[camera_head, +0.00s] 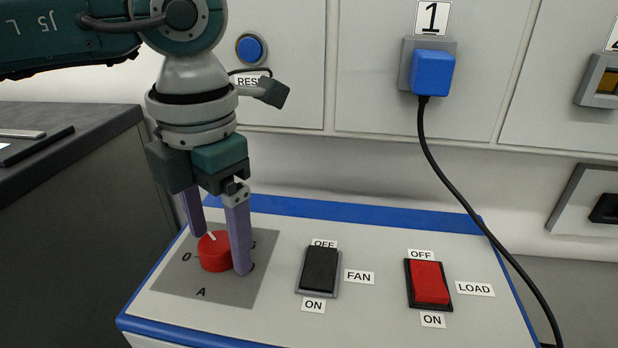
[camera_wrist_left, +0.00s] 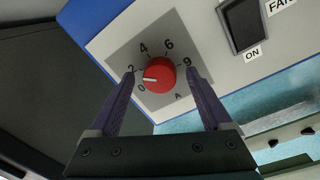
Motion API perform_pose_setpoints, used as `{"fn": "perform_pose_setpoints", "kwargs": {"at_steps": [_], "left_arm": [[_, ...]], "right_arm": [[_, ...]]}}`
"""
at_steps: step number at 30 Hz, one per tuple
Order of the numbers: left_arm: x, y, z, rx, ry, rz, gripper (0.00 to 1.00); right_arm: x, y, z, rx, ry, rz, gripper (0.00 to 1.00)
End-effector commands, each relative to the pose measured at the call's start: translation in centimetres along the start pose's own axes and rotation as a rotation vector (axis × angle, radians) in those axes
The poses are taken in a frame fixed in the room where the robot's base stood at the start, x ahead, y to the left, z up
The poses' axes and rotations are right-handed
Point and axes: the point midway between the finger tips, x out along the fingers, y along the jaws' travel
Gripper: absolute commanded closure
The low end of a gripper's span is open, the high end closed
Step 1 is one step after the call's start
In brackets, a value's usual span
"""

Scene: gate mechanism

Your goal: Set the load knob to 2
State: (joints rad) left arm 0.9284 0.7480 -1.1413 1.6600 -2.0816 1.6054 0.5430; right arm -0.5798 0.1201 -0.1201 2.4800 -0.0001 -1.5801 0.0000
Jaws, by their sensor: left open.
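The red round knob (camera_head: 215,252) sits on a grey dial plate (camera_head: 235,291) at the left of the sloped console. In the left wrist view the knob (camera_wrist_left: 161,75) shows a white pointer line aimed left, between the 0 and the 2 marks. The scale also shows 4, 6 and 9, with an A below. My left gripper (camera_head: 220,254) is open above the dial, pointing down, with one finger on either side of the knob. In the left wrist view both fingers (camera_wrist_left: 161,74) stand apart from the knob with gaps. My right gripper is out of view.
To the right are a black FAN switch (camera_head: 320,269) and a red LOAD switch (camera_head: 429,282). A black cable (camera_head: 455,185) hangs from a blue plug (camera_head: 432,73) across the right side. A blue RESET button (camera_head: 249,48) is on the wall. A dark cabinet (camera_head: 75,190) stands left.

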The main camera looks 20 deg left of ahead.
Motion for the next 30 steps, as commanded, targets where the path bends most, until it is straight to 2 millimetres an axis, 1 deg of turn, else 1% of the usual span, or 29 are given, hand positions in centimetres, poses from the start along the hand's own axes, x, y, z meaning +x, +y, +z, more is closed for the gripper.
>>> {"fn": "perform_pose_setpoints", "kwargs": {"at_steps": [2,5,8,15,19,21,24,30], "left_arm": [[0.0,0.0,0.0,0.0,0.0,0.0,0.17],[-0.6,0.0,0.0,-0.001,-0.001,0.001,0.17],[-2.1,0.0,0.1,0.001,-0.004,0.001,0.17],[-7.0,0.0,0.1,0.0,-0.005,0.0,0.17],[-8.9,0.0,0.1,0.001,-0.003,0.0,0.17],[-9.5,0.0,0.1,0.0,-0.002,0.0,0.17],[-9.9,0.0,0.0,0.0,0.0,0.0,0.17],[-10.0,0.0,0.0,0.0,0.0,0.0,0.17]], "right_arm": [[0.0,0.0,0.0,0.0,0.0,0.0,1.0],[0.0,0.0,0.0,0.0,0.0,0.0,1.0],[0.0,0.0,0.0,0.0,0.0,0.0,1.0],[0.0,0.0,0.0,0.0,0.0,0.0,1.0],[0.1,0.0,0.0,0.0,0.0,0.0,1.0],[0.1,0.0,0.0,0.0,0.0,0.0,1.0],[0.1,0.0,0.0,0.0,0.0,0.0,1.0],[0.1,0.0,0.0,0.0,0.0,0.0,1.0]]}}
